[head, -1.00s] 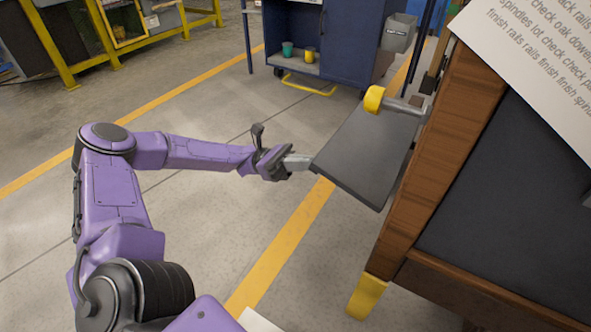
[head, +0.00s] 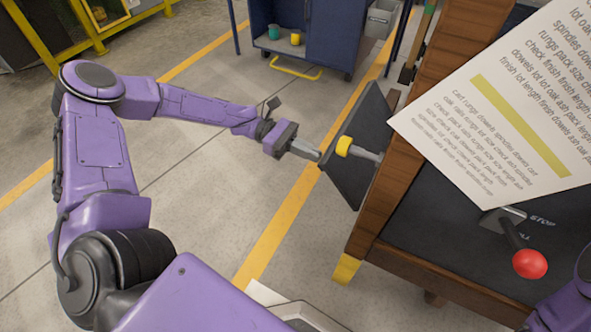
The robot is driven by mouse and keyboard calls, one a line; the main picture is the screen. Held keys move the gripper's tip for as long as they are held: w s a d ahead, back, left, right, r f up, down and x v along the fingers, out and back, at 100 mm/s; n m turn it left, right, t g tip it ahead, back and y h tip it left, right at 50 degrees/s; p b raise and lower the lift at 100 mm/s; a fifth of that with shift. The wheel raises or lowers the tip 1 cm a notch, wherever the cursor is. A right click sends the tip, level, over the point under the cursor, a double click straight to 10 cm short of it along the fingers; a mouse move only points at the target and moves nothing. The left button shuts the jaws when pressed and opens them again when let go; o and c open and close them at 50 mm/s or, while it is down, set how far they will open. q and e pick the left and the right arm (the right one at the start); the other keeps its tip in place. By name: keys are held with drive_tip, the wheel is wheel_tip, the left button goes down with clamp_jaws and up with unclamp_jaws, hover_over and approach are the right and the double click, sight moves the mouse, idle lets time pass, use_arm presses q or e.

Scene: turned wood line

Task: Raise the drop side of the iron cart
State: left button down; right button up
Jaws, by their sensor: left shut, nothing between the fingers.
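The drop side appears to be the dark grey flat panel (head: 347,182) beside a wood-framed body, steeply tilted. How it joins the cart is hidden. A yellow knob (head: 344,146) on a grey rod shows in front of the panel. My left gripper (head: 317,155) is shut and empty, its fingertips at the panel's left edge, apparently touching it. My right gripper is out of view; only a bit of purple arm shows at the lower right.
The wood-framed body (head: 390,190) fills the right side. A printed sheet (head: 520,130) covers part of it, above a red-knobbed lever (head: 529,263). A blue wheeled cabinet (head: 330,30) stands behind. Bare floor with yellow lines lies around my left arm.

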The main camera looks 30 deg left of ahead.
sight(324, 156)
use_arm(q)
drive_tip(key=d+r+y+p, duration=0.1)
drive_tip(key=p, duration=0.1)
drive_tip(key=d+r+y+p, duration=0.1)
drive_tip(key=r+p, duration=0.1)
drive_tip(key=p, duration=0.1)
drive_tip(key=d+r+y+p, duration=0.1)
drive_tip(key=r+p, duration=0.1)
drive_tip(key=shift+d, duration=0.4)
drive_tip(key=d+y+p, duration=0.1)
drive_tip(key=d+p, duration=0.1)
drive_tip(key=d+r+y+p, duration=0.1)
drive_tip(key=d+p, duration=0.1)
drive_tip(key=shift+w+d+r+p, duration=0.15)
drive_tip(key=shift+w+p, duration=0.05)
drive_tip(key=shift+p, duration=0.2)
drive_tip(key=shift+w+d+r+p, duration=0.15)
drive_tip(key=shift+d+p, duration=0.2)
drive_tip(key=shift+d, duration=0.4)
drive_tip(key=shift+w+d+p, duration=0.1)
drive_tip(key=shift+d+p, duration=0.25)
drive_tip(key=shift+d, duration=0.4)
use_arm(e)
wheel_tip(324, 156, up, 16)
use_arm(q)
drive_tip(key=shift+r, duration=0.1)
